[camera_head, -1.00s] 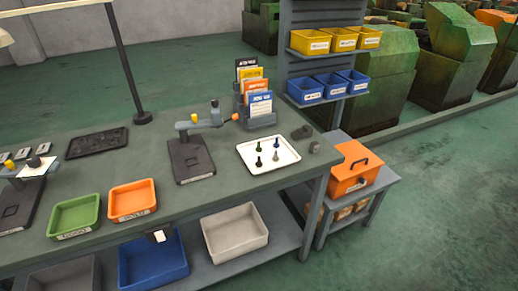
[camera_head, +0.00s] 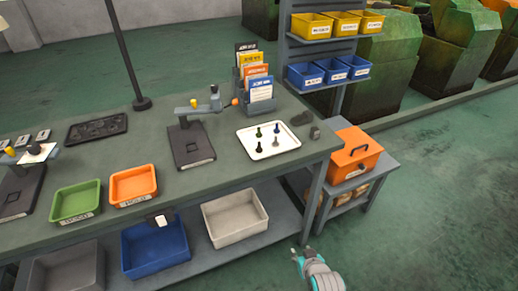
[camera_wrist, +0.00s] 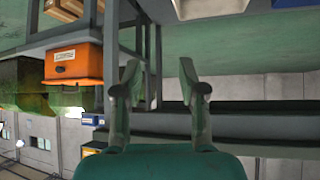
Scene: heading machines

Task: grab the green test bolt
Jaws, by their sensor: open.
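The green test bolt (camera_head: 259,132) stands upright in a white tray (camera_head: 288,136) near the right end of the workbench. It is small and dark green. Other small bolts stand beside it: a blue one (camera_head: 277,129), a black one (camera_head: 261,147) and a grey one (camera_head: 275,141). My gripper (camera_head: 300,256) is at the bottom of the head view, in front of the bench and well apart from the tray. In the wrist view my gripper (camera_wrist: 160,68) has its fingers spread with nothing between them. No bolt can be made out in the wrist view.
A black test stand (camera_head: 192,148) is left of the tray, and a rack of booklets (camera_head: 257,91) behind it. An orange toolbox (camera_head: 355,155) is on a low side table. Green (camera_head: 75,202) and orange (camera_head: 133,187) bins line the front edge. The floor at right is clear.

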